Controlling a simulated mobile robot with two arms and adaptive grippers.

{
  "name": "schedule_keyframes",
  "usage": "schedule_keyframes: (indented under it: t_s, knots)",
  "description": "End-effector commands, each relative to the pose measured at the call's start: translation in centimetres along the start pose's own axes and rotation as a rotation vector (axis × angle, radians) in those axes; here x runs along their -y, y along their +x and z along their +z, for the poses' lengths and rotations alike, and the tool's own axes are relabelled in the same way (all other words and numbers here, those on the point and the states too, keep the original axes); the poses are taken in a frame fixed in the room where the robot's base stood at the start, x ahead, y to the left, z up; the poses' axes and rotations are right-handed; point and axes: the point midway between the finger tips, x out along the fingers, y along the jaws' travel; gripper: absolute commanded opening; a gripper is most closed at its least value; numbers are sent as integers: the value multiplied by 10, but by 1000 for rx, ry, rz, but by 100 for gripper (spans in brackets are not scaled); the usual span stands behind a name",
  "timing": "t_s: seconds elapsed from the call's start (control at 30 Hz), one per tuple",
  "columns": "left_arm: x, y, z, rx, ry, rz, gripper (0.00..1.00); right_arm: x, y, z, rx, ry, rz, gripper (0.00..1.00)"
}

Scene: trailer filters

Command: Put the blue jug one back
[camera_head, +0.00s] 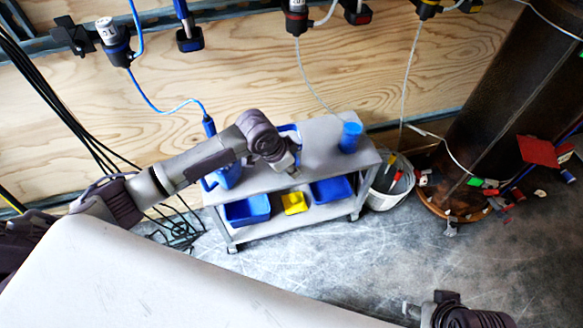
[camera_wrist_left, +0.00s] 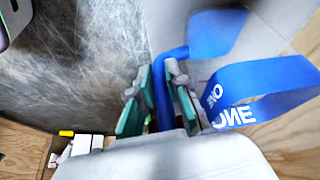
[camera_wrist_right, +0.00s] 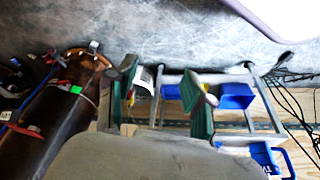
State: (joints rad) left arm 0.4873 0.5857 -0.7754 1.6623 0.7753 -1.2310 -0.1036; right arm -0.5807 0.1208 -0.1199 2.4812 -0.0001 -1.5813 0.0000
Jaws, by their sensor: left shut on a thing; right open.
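The blue jug marked ONE (camera_wrist_left: 262,92) fills the right of the left wrist view. My left gripper (camera_wrist_left: 163,95) is shut on a narrow blue part of it, which looks like its handle. In the head view my left gripper (camera_head: 290,168) is over the grey cart's front edge, and a blue piece (camera_head: 290,129) shows behind the arm, mostly hidden. Another blue jug (camera_head: 226,175) stands on the cart's left end, partly behind my arm. My right gripper (camera_wrist_right: 165,95) is open and empty, away from the cart; its arm shows at the lower right of the head view.
The grey cart (camera_head: 318,148) carries a blue cup (camera_head: 350,137) on its top. Two blue bins (camera_head: 247,210) and a yellow bin (camera_head: 294,202) are on its lower shelf. A white bucket (camera_head: 388,190) stands beside it, near a rusty cylinder (camera_head: 480,110). Cables hang at the left.

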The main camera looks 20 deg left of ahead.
Motion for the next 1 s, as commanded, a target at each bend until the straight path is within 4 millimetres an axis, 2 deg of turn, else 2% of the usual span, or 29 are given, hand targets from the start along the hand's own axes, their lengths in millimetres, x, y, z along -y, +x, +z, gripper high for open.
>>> schedule_keyframes:
  t_s: [0.17,0.2,0.33,0.37,0.7,0.77,0.93,0.97,1.0]
  knots:
    - [0,2,1,0,-1,0,0,0,-1,0,0,0,0,52]
    - [0,2,1,0,-1,0,17,0,-1,0,0,0,0,52]
    - [0,2,1,0,-1,-1,39,0,-1,0,0,0,0,52]
    - [0,2,1,0,-1,-1,40,0,-1,0,0,0,0,52]
    - [1,-1,0,-1,0,-1,40,0,0,0,0,0,0,52]
    - [1,-8,-1,0,0,-2,40,0,-3,-1,1,0,-1,52]
    - [2,-40,-1,-1,0,-4,40,0,-13,-5,-4,0,-1,52]
    - [1,-44,-1,-1,0,-3,40,0,-6,-6,-3,1,-2,52]
    - [1,-51,-1,0,0,-2,40,1,11,-6,10,1,-3,52]
